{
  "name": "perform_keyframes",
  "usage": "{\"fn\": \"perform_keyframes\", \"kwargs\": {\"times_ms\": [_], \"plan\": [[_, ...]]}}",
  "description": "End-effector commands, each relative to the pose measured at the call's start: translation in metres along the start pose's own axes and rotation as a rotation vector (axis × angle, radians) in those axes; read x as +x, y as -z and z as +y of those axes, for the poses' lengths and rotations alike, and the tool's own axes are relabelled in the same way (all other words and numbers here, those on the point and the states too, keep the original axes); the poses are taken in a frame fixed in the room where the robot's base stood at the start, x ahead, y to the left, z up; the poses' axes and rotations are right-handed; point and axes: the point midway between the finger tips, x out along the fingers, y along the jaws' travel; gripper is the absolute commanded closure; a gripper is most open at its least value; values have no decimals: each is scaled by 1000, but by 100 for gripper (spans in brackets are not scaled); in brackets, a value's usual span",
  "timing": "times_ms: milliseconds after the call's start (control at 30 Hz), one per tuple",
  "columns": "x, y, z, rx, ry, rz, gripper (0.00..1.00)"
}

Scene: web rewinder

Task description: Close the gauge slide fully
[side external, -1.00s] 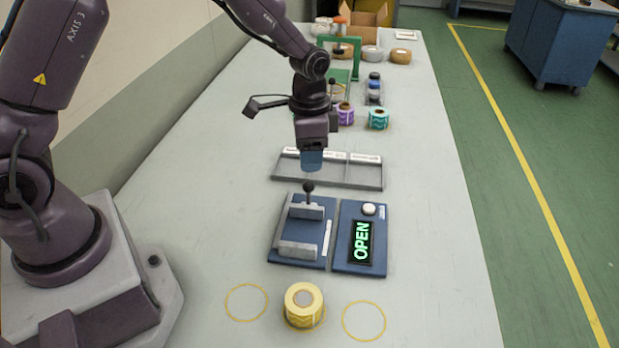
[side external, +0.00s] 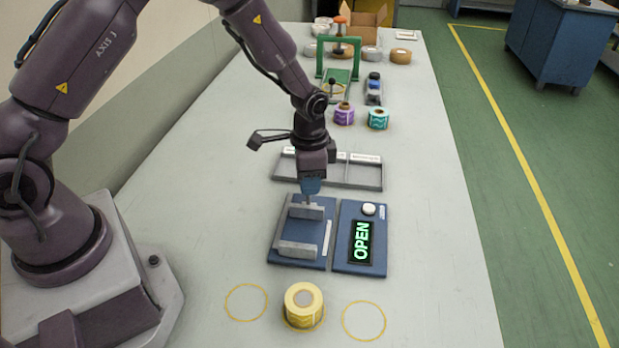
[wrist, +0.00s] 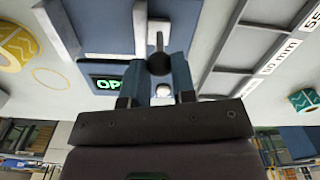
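The gauge (side external: 285,230) is a blue plate with two grey jaw blocks and a white strip. Its rear block, the slide (side external: 306,211), stands apart from the front block (side external: 298,250), with a gap between them. A dark ball knob (wrist: 159,64) on a stem tops the slide. My gripper (side external: 310,188) points down over the slide and hides the knob in the side view. In the wrist view my gripper (wrist: 158,75) is open, with blue fingers on both sides of the knob. A slim gap shows beside the knob; contact is unclear.
A blue panel (side external: 347,227) beside the gauge has a white button (side external: 369,209) and a display (side external: 361,242) reading OPEN. A yellow roll (side external: 304,304) stands in front between two yellow circles. A grey divided tray (side external: 362,176) lies behind the gauge.

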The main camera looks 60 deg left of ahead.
Motion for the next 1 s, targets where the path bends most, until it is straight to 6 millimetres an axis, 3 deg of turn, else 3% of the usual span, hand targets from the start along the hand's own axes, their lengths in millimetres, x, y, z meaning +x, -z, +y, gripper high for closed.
{"fn": "perform_keyframes", "kwargs": {"times_ms": [167,500,600,933,967,1000], "plan": [[0,0,3,1,0,0,100],[-1,-18,72,6,-1,1,100],[-1,-21,84,4,0,2,100],[-1,-23,90,3,-5,-1,100],[-1,-23,90,4,-6,-2,73],[-1,-23,90,4,-6,-3,64]]}}
